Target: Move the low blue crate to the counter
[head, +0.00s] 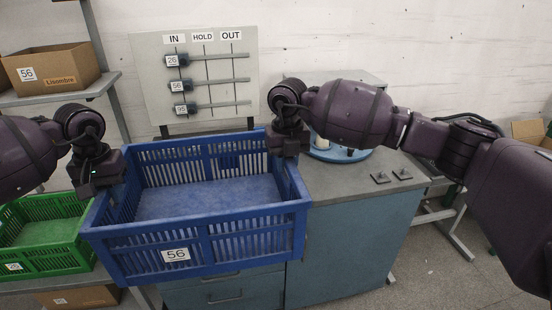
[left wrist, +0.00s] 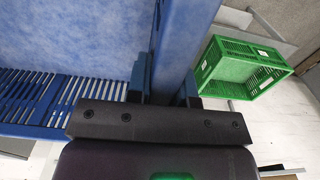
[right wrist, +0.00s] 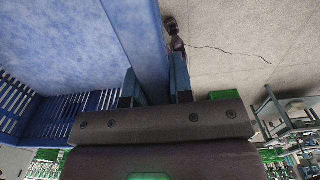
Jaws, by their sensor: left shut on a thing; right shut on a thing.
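The low blue crate (head: 200,240) is empty and carries a label reading 56 on its front. It is held up in front of the counter (head: 370,185), overlapping the counter's left part in the head view. My left gripper (head: 100,180) is shut on the crate's left wall, which runs between its fingers in the left wrist view (left wrist: 165,90). My right gripper (head: 288,150) is shut on the crate's right wall, seen between its fingers in the right wrist view (right wrist: 153,85). Whether the crate's underside touches anything is hidden.
A green crate (head: 50,262) stands on a low shelf at left. A cardboard box (head: 52,72) sits on an upper shelf. A board with IN, HOLD, OUT (head: 195,75) stands behind.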

